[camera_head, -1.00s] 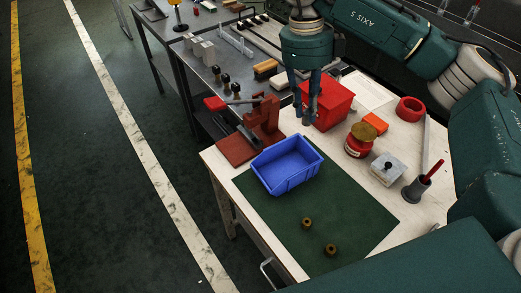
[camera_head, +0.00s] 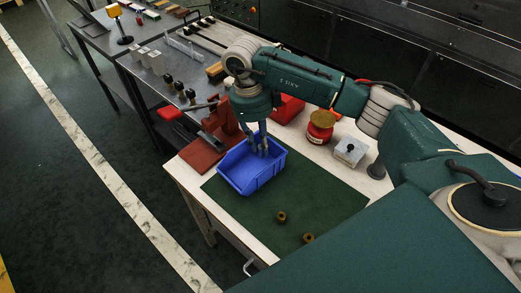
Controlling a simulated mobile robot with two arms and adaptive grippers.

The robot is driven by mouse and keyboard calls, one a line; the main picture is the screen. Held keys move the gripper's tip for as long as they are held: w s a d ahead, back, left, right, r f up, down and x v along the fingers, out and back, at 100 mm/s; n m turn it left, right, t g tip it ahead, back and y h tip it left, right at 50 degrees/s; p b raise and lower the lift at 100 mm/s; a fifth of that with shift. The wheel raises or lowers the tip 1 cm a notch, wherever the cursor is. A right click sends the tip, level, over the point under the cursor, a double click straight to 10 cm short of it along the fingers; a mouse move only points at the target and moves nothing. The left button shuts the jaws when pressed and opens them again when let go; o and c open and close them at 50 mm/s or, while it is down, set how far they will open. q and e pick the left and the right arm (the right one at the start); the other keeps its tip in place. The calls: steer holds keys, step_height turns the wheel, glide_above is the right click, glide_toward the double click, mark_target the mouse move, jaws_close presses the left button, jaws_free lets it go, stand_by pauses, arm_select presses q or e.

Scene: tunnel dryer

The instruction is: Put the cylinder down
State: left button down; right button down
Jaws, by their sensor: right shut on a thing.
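My right gripper (camera_head: 262,151) points down over the blue bin (camera_head: 233,181), its fingertips inside the bin's outline. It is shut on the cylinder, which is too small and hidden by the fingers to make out. I cannot tell whether the cylinder touches the bin floor. Two small brass-coloured cylinders (camera_head: 281,217) stand on the green mat (camera_head: 330,195) in front of the bin. My left gripper is not in view.
A red press (camera_head: 224,128) stands just left of the bin, and a red box (camera_head: 288,109) is behind my gripper. A red jar (camera_head: 319,128) and a grey block with a black knob (camera_head: 350,151) stand at the right. The mat's right part is clear.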

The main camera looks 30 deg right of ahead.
mark_target(259, 145)
step_height(259, 145, down, 4)
steer(key=shift+r, duration=0.15)
steer(key=shift+f, duration=0.25)
steer(key=c, duration=1.6)
jaws_free()
steer(key=shift+r+p, duration=0.25)
steer(key=shift+p, duration=0.05)
steer(key=shift+w+r, duration=0.1)
steer(key=shift+r, duration=0.2)
steer(key=r, duration=0.3)
steer(key=r+b, duration=0.1)
steer(key=r, duration=0.3)
steer(key=w+a+r+b, duration=0.1)
steer(key=r, duration=0.3)
steer(key=shift+w+a, duration=0.1)
